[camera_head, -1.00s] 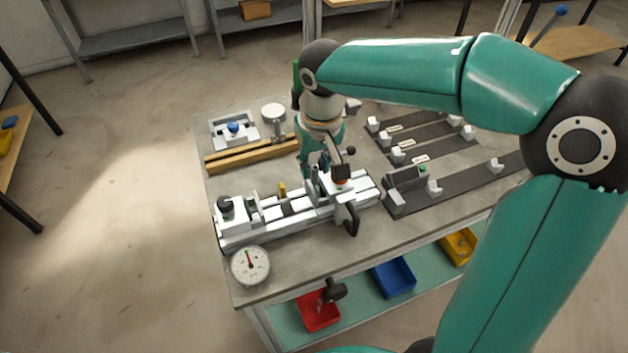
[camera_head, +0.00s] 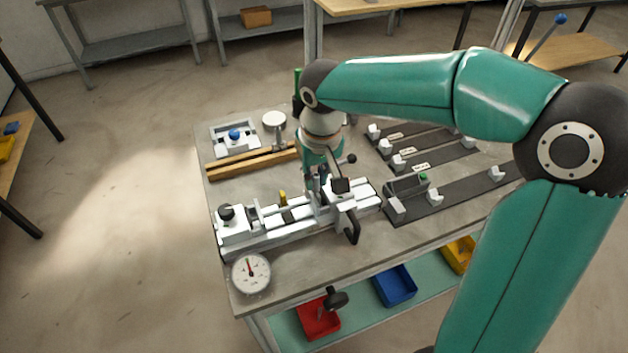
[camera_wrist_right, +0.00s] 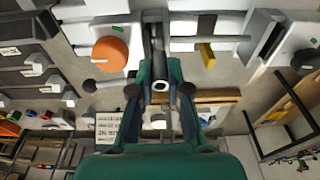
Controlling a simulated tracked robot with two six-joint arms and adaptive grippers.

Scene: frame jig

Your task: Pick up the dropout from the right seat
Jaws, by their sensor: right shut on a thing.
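My right gripper (camera_head: 318,184) reaches down at the middle of the white frame jig (camera_head: 262,238), beside its right-hand clamp. In the right wrist view the gripper (camera_wrist_right: 160,94) has its fingers shut on a small grey metal piece, the dropout (camera_wrist_right: 158,112), by the end of a dark tube (camera_wrist_right: 153,50). Whether the dropout still touches its seat cannot be told. In the head view the dropout is hidden by the gripper and clamp. My left gripper is not in view.
A dial gauge (camera_head: 250,273) stands at the table's front left corner. Dark racks with white holders (camera_head: 450,201) lie on the right. Wooden bars (camera_head: 236,166) lie behind the jig. An orange knob (camera_wrist_right: 109,54) is close to the gripper.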

